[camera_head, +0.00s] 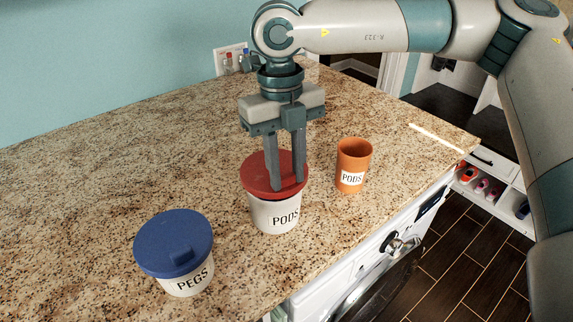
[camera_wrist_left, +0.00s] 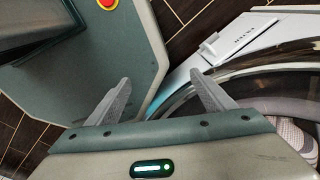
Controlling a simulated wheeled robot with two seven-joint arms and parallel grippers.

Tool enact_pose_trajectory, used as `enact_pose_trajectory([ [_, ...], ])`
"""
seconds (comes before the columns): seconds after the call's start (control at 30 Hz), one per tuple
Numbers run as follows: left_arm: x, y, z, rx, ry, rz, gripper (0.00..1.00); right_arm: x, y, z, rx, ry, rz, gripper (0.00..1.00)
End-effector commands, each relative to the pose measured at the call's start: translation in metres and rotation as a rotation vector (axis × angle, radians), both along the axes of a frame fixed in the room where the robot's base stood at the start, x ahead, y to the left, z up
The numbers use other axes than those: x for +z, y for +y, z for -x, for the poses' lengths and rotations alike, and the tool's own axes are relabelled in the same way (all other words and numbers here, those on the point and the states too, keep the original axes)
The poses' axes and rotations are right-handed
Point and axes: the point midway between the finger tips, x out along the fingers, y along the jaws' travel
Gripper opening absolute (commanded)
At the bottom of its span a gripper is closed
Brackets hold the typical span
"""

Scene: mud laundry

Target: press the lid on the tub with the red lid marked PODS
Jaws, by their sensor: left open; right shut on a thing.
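A white tub marked PODS (camera_head: 268,214) stands upright on the granite counter. The red lid (camera_head: 258,173) sits over its mouth; I cannot tell whether its rim is fully seated. My right gripper (camera_head: 287,184) points down from above, with its fingers shut on the middle of the lid. The held part of the lid is hidden by the fingers. My left gripper (camera_wrist_left: 161,80) shows in the left wrist view, open and empty, away from the tub.
A tub marked PEGS with a blue lid (camera_head: 170,238) stands at front left. An orange cup marked PODS (camera_head: 353,165) stands close on the right. The counter (camera_head: 110,170) is clear at left. A washer door (camera_wrist_left: 255,80) is near my left gripper.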

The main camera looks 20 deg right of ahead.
Motion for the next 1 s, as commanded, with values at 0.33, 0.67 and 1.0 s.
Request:
enact_pose_trajectory([
  [0.33, -0.0122, -0.0001, 0.0009, 0.0, 0.001, 0.0, 0.76, -0.0096, 0.0003, -0.0003, 0.0, -0.001, 0.0, 0.02],
  [0.67, -0.0118, -0.0002, 0.001, 0.0, 0.001, 0.0, 0.76, -0.0093, 0.0003, -0.0003, 0.0, -0.001, 0.0, 0.02],
  [1.0, -0.0129, -0.0002, 0.001, 0.0, 0.001, 0.0, 0.76, -0.0097, 0.0003, -0.0002, 0.0, -0.001, 0.0, 0.02],
])
